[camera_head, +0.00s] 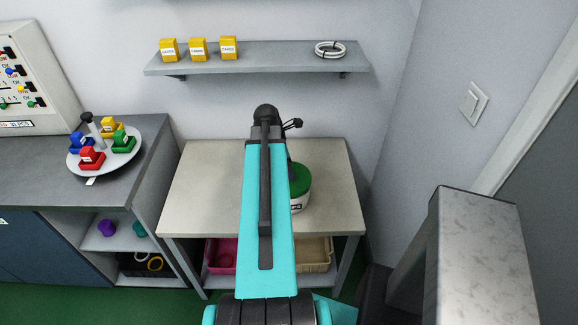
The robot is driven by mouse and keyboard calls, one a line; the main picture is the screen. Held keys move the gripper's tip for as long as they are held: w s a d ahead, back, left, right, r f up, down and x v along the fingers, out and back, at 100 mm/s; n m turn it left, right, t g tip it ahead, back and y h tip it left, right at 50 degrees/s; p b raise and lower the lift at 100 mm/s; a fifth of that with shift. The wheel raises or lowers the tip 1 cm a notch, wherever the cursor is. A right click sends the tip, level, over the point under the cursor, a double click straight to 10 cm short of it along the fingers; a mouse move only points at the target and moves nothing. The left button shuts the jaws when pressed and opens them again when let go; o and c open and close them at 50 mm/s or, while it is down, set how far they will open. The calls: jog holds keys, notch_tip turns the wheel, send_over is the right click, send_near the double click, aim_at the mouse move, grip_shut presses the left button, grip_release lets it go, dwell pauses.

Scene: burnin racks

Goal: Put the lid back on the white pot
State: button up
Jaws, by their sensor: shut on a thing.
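A white pot (298,205) with a dark label stands on the pale table, just right of my arm. A round green top (300,181) shows above its white wall. My arm covers the left part of both, and I cannot tell whether the green piece rests on the pot or is held just over it. A small purple sliver shows at the arm's edge behind the green. My turquoise arm reaches forward over the table and hides what lies behind it. My gripper is not visible, so I cannot see what its jaws hold.
The pale table (205,185) is bare at left and right. Below it are a pink bin (221,256) and a tan bin (315,254). A wall shelf (270,62) holds yellow boxes and a white coil. A round tray (105,160) with coloured blocks stands on the left counter.

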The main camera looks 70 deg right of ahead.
jog(key=shift+f, duration=0.65)
jog(key=shift+s, duration=0.2)
dwell(1.3)
jog(key=shift+f+p, duration=0.15)
jog(key=shift+p, duration=0.4)
dwell(1.7)
jog(key=o, duration=1.1)
jog(key=shift+o, duration=0.8)
jog(key=o, duration=0.3)
jog(key=shift+o, duration=0.2)
jog(key=shift+s, duration=0.1)
